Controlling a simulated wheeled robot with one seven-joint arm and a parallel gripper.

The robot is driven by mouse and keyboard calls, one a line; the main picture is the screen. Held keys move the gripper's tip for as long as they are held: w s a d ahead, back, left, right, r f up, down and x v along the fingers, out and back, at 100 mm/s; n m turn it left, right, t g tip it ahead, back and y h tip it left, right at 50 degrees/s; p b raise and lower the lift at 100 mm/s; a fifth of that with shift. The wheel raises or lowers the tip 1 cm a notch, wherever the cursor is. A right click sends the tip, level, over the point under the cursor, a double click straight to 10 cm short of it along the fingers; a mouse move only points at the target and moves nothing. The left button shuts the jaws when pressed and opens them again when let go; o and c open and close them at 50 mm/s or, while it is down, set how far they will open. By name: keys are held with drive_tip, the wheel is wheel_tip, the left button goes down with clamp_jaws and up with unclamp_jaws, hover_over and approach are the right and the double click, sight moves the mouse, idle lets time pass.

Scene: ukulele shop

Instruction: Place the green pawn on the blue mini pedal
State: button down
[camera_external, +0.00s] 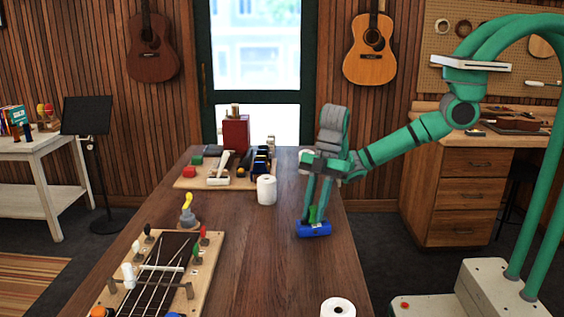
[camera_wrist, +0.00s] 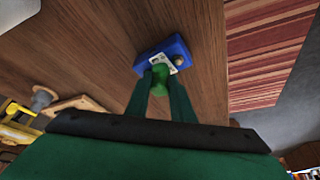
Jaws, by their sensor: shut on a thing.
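The blue mini pedal (camera_external: 314,230) lies on the wooden table near its right edge; in the wrist view it (camera_wrist: 177,51) shows a pale label and a small round knob. The green pawn (camera_external: 312,213) is between the fingertips of my gripper (camera_external: 312,208), directly over the pedal. In the wrist view the pawn (camera_wrist: 161,80) is held between the two green fingers (camera_wrist: 163,88), and it overlaps the pedal's near side. I cannot tell whether the pawn touches the pedal's top. My gripper is shut on the pawn, and its fingers hide part of it.
A white roll (camera_external: 266,190) stands behind and left of the pedal, another (camera_external: 338,307) at the front. A fretboard-like board with pegs (camera_external: 205,270) lies front left. A board with tools and blocks (camera_external: 185,184) is at the back. The table around the pedal is clear.

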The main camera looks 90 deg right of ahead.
drive_tip(key=shift+f, duration=0.2)
drive_tip(key=shift+s+f, duration=0.2)
drive_tip(key=shift+f, duration=0.5)
drive_tip(key=c, duration=1.5)
unclamp_jaws()
drive_tip(key=shift+c, duration=0.2)
drive_tip(key=shift+d, duration=0.1)
drive_tip(key=shift+r, duration=0.1)
drive_tip(key=shift+w+r, duration=0.1)
drive_tip(key=shift+r, duration=0.05)
drive_tip(key=v, duration=1.3)
drive_tip(key=shift+w+a+r, duration=0.15)
drive_tip(key=shift+a, duration=0.15)
